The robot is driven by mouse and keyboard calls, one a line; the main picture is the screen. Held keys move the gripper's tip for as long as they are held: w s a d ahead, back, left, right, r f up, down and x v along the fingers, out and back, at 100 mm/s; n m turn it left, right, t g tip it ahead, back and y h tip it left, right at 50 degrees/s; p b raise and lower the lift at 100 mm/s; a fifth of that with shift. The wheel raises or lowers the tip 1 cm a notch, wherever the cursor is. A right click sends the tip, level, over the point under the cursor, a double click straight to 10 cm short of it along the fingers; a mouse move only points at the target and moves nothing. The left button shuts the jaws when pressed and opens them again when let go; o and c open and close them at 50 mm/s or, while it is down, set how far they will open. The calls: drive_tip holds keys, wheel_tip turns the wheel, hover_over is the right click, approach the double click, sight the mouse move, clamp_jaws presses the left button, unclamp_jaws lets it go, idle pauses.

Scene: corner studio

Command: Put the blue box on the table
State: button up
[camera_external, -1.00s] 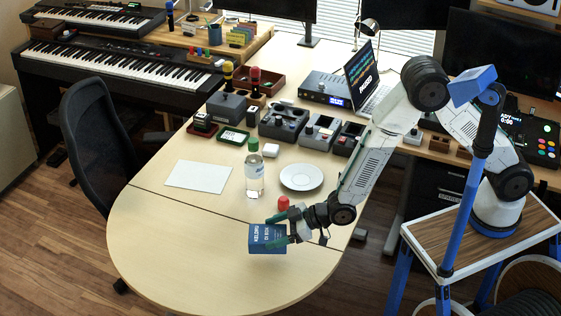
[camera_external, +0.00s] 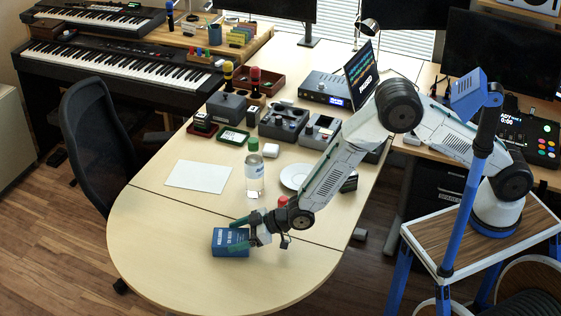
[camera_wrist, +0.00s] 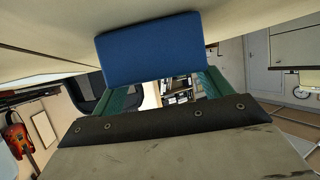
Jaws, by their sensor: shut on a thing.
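The blue box (camera_external: 230,243) is at the rounded near end of the light wooden table (camera_external: 200,282), in the external view. My gripper (camera_external: 243,233) is shut on it from the right, with a green finger along its upper edge. The box is low over the tabletop; I cannot tell whether it touches. In the wrist view the plain blue face of the box (camera_wrist: 150,47) sits between the two green fingers, with the pale table surface above it.
A clear bottle with a green cap (camera_external: 254,172) stands behind my gripper. A red-topped object (camera_external: 283,202) is close to my wrist. A white sheet (camera_external: 198,177) and a plate (camera_external: 295,176) lie farther back. The table front and left of the box is clear.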

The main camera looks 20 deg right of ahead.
drive_tip(key=o, duration=1.3)
drive_tip(key=shift+f, duration=0.1)
